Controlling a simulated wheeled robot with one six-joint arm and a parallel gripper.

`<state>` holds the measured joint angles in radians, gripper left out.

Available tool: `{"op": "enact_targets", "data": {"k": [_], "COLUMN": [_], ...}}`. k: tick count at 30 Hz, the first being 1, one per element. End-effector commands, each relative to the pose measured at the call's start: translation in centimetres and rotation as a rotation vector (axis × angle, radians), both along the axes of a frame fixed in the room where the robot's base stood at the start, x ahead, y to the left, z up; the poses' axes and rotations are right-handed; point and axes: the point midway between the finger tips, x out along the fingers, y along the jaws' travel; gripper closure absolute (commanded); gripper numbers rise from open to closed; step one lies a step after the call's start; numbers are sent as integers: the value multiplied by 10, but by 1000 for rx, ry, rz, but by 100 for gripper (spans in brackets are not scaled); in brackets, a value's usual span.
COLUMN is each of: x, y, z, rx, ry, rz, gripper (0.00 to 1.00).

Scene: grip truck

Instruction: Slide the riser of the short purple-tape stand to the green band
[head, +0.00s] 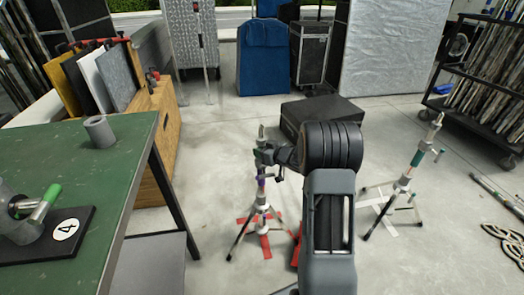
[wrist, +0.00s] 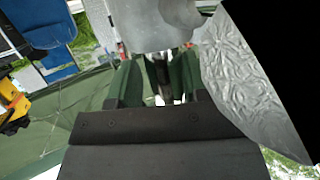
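The short purple-tape stand (head: 262,187) stands upright on a red tape cross on the floor, left of my arm in the head view. Its pale tip (head: 261,132) rises above my gripper, and purple tape shows below the gripper. My gripper (head: 263,156) is level with the upper part of this stand. In the wrist view, the dark green fingers (wrist: 156,82) are apart with stand parts between or just beyond them; firm contact cannot be made out. A large grey shape blurs the upper middle there. I cannot make out a green band on this stand.
A second stand (head: 404,182) with green tape stands on a white cross at right. A green table (head: 135,130) with a grey cylinder (head: 99,131) is at left. A black case (head: 322,112) lies behind my arm. Poles and cable (head: 497,192) lie far right.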

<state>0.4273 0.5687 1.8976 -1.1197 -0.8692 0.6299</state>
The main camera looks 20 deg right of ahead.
Motion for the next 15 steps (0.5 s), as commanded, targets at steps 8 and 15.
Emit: {"op": "enact_targets", "data": {"k": [8,15], "x": [0,0], "y": [-1,-1], "z": [1,0], "rx": [-1,-2], "ry": [-1,-1], "rz": [-2,-3], "gripper": [83,100]}}
